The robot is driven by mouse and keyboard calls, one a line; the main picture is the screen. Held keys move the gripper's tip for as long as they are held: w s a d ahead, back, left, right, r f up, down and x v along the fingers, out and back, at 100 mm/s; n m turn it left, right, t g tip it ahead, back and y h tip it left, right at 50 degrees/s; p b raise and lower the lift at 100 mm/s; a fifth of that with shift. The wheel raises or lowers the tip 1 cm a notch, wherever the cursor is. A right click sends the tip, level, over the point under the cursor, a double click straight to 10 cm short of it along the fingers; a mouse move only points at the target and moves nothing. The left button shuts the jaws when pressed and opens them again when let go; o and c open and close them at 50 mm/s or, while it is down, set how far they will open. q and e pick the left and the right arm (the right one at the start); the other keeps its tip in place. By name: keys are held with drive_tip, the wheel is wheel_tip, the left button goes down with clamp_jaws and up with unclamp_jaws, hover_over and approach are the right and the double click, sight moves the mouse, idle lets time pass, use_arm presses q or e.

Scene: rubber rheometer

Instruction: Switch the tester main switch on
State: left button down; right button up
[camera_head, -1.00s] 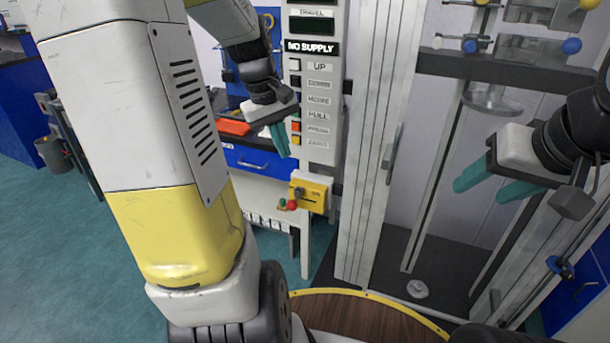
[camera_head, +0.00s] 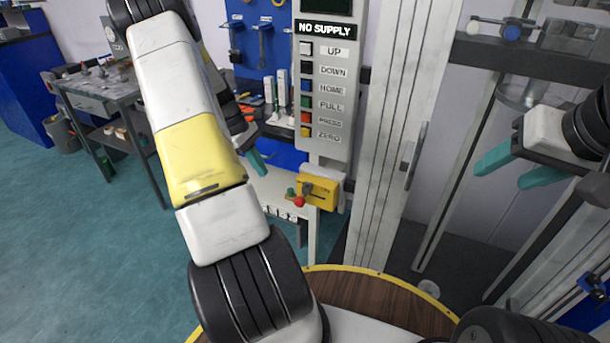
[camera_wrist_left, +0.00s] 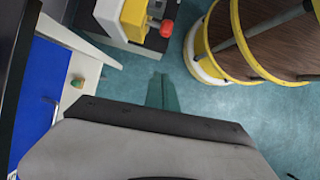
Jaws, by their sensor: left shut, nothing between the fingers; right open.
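The yellow switch box (camera_head: 321,191) is mounted below the tester's button panel (camera_head: 327,90). A dark knob (camera_head: 307,188) is on its front, with a red knob (camera_head: 299,201) and a green one (camera_head: 290,192) at its left. The panel's sign reads NO SUPPLY. My left gripper (camera_head: 257,163) is shut and empty, up and left of the box, apart from it. In the left wrist view, its teal fingertips (camera_wrist_left: 162,90) are together, below the box (camera_wrist_left: 135,18) and its red knob (camera_wrist_left: 167,28). My right gripper (camera_head: 506,172) is open and empty at the right.
The tester's metal column (camera_head: 385,130) stands right of the panel. A blue drawer cabinet (camera_head: 283,152) is behind my left gripper. A grey workbench (camera_head: 100,88) stands further left.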

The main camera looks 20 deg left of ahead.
sight(302, 199)
use_arm(q)
drive_tip(key=d+f, duration=0.8)
drive_tip(key=shift+d+f, duration=0.15)
drive_tip(key=shift+f, duration=0.05)
idle(0.3)
drive_tip(key=d, duration=0.6)
drive_tip(key=shift+s+d, duration=0.3)
drive_tip(key=shift+d, duration=0.05)
